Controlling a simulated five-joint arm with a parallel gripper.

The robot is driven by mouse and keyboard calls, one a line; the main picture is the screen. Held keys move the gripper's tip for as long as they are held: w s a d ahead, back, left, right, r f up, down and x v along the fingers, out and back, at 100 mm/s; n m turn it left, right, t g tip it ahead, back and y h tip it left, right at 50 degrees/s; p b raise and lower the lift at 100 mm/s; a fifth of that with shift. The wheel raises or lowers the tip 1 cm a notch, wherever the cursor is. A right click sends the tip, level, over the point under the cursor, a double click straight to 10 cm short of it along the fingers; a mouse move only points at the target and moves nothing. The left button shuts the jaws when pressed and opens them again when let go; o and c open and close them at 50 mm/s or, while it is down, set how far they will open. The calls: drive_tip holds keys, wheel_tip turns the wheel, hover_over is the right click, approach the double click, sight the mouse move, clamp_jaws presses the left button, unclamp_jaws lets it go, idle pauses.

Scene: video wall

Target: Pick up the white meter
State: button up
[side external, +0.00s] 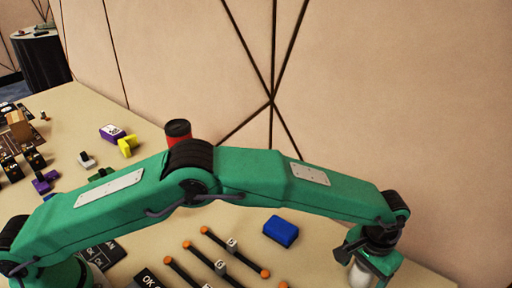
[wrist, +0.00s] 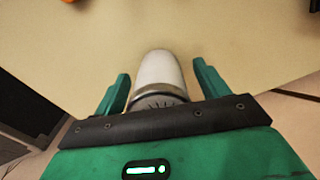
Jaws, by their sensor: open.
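The white meter (wrist: 157,69) shows in the wrist view as a rounded white body with a grey band and a dark ridged part toward me. No dial face is visible. My gripper (wrist: 161,76) is open, with one green finger on each side of the meter and a visible gap on both sides. In the side external view my gripper (side external: 372,250) points down near the table's right end. A white piece of the meter (side external: 360,274) shows beneath it, partly hidden by the gripper and cut by the lower edge.
A blue block (side external: 281,231) lies left of my gripper. Dark rods with orange ends (side external: 236,254) lie farther left. A red can with a dark top (side external: 178,133) stands behind my arm. A wall (side external: 400,100) rises close behind the table. Several small items crowd the far left.

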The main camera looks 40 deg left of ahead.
drive_tip(key=c, duration=1.2)
drive_tip(key=shift+r, duration=0.2)
drive_tip(key=shift+r, duration=0.9)
wheel_tip(320, 180, up, 2)
drive_tip(key=shift+r, duration=0.1)
drive_tip(key=s+d+r, duration=0.1)
drive_tip(key=s+r, duration=0.1)
drive_tip(key=s, duration=0.1)
drive_tip(key=s+d+r, duration=0.1)
drive_tip(key=s+r, duration=0.1)
drive_tip(key=s, duration=0.2)
drive_tip(key=s+d+r, duration=0.1)
drive_tip(key=s+r, duration=0.1)
drive_tip(key=s, duration=0.2)
drive_tip(key=shift+s+r, duration=0.15)
drive_tip(key=shift+r, duration=0.2)
